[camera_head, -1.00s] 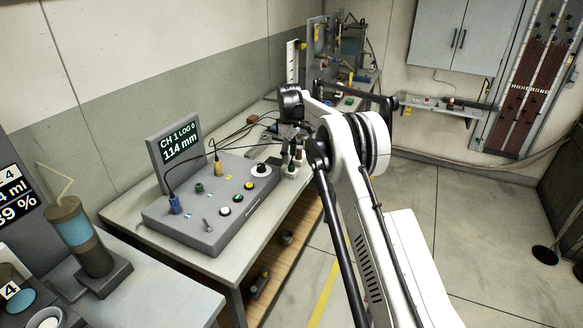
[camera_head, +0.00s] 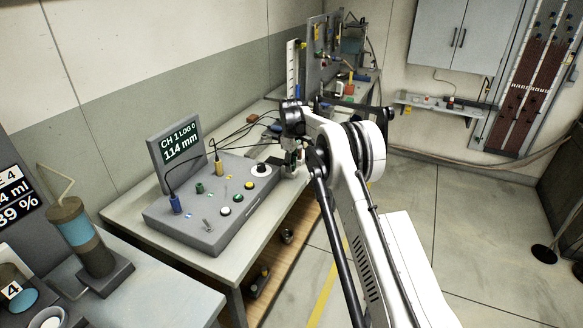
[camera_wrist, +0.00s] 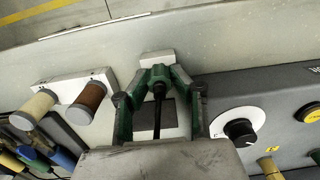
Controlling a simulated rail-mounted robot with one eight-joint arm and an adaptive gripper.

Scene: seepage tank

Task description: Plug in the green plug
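The green plug (camera_wrist: 159,73) with its black cable is between the fingertips of my gripper (camera_wrist: 160,78) in the wrist view. The fingers converge on it from both sides and appear closed on it. In the head view my gripper (camera_head: 291,143) is beside the right end of the grey console (camera_head: 200,241), over the bench. A green socket (camera_head: 199,188) is on the console's top, left of the yellow plug.
A blue plug (camera_head: 175,204) and a yellow plug (camera_head: 219,168) stand in the console. A black knob (camera_wrist: 240,131) is right of my gripper. Cables lie behind the console.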

